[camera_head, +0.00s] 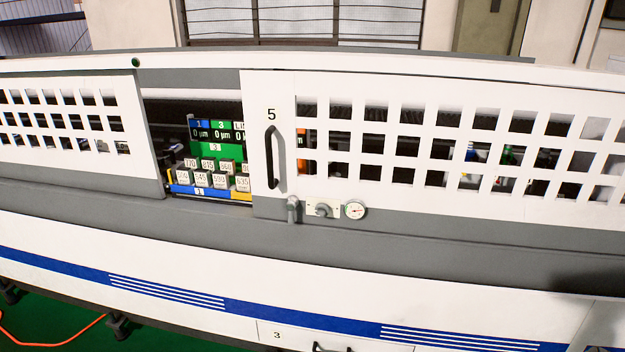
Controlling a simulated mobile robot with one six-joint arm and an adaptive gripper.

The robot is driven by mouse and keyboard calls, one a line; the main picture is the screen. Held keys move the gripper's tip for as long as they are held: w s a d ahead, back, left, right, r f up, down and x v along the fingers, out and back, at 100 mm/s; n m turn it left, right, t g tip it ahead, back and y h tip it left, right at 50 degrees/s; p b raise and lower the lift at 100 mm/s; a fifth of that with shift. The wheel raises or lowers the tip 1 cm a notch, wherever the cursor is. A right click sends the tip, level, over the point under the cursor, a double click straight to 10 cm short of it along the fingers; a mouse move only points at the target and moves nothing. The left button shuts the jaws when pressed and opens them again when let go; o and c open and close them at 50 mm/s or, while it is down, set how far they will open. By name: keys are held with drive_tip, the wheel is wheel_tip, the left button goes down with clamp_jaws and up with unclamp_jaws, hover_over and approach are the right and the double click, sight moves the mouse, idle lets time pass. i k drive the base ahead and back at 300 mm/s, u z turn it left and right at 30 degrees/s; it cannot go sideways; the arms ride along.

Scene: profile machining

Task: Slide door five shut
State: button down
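Door five (258,130) is a white sliding panel marked "5" with rows of square windows, in the middle and right of the head view. Its black vertical handle (271,157) is near its left edge. The door stands partly open. A gap (188,103) lies between its left edge and the white panel (142,120) on the left. Through the gap, numbered blocks (203,180) and a display (216,134) show. My gripper is not in view.
Below the door's left part are a grey lever (293,208), a small valve plate (322,208) and a round gauge (355,210). A drawer marked "3" (290,336) is at the bottom. An orange cable (60,343) lies on the green floor at lower left.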

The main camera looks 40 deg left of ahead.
sight(271, 123)
drive_tip(key=z, duration=0.15)
drive_tip(key=i, duration=0.9)
drive_tip(key=z, duration=0.15)
